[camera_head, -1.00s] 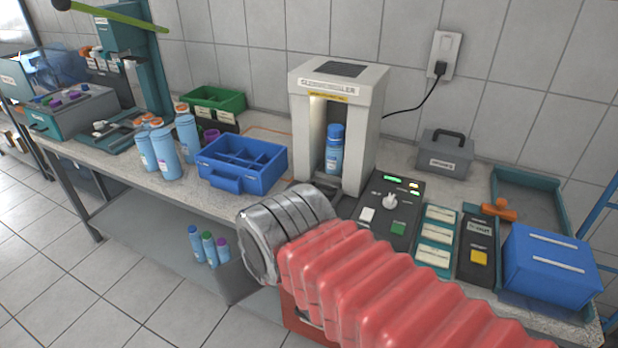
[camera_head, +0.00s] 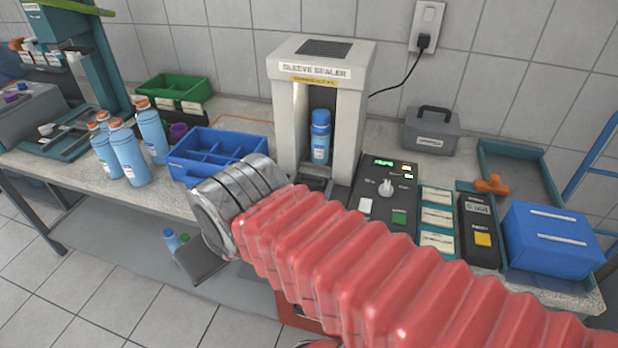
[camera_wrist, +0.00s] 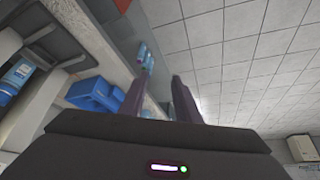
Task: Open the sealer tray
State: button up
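The white sleeve sealer (camera_head: 287,110) stands on the bench against the wall. A blue bottle (camera_head: 320,140) stands upright in its opening. A dark tray part (camera_head: 316,184) shows low at the sealer's front, partly hidden by my arm. I cannot tell how far it is pulled out. In the wrist view the sealer and bottle (camera_wrist: 16,76) are at the left, with a dark handle-like part (camera_wrist: 75,62) beside them. My gripper (camera_wrist: 159,82) has its two dark fingers apart, with nothing between them. It is clear of the sealer. The head view does not show the fingers clearly.
A blue divided bin (camera_head: 200,158), several blue bottles (camera_head: 128,155) and a green bin (camera_head: 172,88) are left of the sealer. A control panel (camera_head: 378,208), a blue box (camera_head: 550,240) and a grey case (camera_head: 432,132) are right. Open floor lies before the bench.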

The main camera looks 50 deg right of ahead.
jog(key=w+d+r+n+g+h, duration=0.1)
jog(key=w+d, duration=0.5)
jog(key=d, duration=0.2)
jog(key=w+d+r+n+g+h, duration=0.1)
jog(key=w+d+n, duration=0.1)
jog(key=w+d, duration=0.55)
jog(key=w+d+f+n+g, duration=0.1)
jog(key=d+f, duration=0.2)
jog(key=d, duration=0.7)
jog(key=w+d+f+n+g, duration=0.1)
jog(key=d+f, duration=0.2)
jog(key=d, duration=0.8)
jog(key=shift+d+f+g, duration=0.25)
jog(key=shift+g, duration=0.05)
